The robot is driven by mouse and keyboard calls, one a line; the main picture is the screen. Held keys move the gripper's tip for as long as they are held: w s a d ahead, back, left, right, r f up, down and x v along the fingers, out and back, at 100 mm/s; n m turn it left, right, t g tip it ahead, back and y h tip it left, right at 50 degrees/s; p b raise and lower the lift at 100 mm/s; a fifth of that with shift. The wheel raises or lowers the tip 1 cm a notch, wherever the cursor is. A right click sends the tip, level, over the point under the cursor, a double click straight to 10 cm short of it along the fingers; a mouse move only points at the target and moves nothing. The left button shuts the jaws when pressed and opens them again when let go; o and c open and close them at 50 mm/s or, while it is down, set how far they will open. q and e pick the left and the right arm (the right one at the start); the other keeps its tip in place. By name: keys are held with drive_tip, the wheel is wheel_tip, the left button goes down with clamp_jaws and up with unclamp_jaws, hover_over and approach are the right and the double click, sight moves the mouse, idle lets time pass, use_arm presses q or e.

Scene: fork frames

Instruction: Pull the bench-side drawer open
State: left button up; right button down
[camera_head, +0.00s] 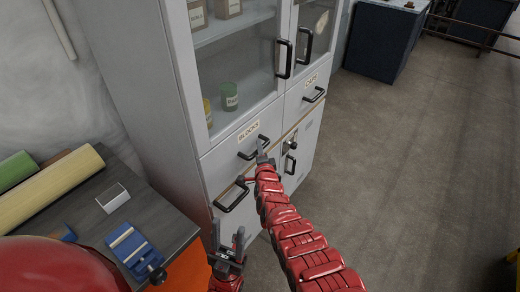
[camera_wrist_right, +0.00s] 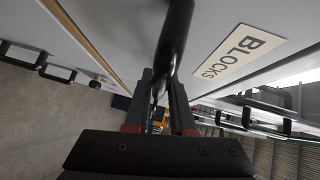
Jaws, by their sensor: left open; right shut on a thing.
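The bench-side drawer (camera_head: 222,160), labelled BLOCKS, is in the grey cabinet and looks flush with its front. Its black bar handle (camera_head: 246,156) is partly hidden by my right gripper (camera_head: 262,154). In the right wrist view the handle (camera_wrist_right: 176,35) runs down between the fingers of my right gripper (camera_wrist_right: 162,95), which is shut on it. The BLOCKS label (camera_wrist_right: 240,54) shows right of the handle there. My left gripper (camera_head: 228,238) is open and empty, low in front of the cabinet by the bench corner.
A second drawer (camera_head: 297,100) is to the right. A lower black handle (camera_head: 232,198) sits beneath the BLOCKS drawer. The floor (camera_head: 420,150) at right is clear.

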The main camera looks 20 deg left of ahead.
drive_tip(key=shift+d, duration=0.15)
idle(0.4)
drive_tip(key=shift+s+d+f, duration=0.1)
drive_tip(key=shift+s+f, duration=0.05)
drive_tip(key=shift+d+p, duration=0.2)
drive_tip(key=shift+p, duration=0.1)
drive_tip(key=s+d+b, duration=0.4)
drive_tip(key=d, duration=0.9)
drive_tip(key=s+d+b, duration=0.4)
drive_tip(key=s+d, duration=0.1)
drive_tip(key=d, duration=0.7)
drive_tip(key=shift+s+d+b, duration=0.2)
drive_tip(key=shift+d+b, duration=0.15)
drive_tip(key=shift+r, duration=0.2)
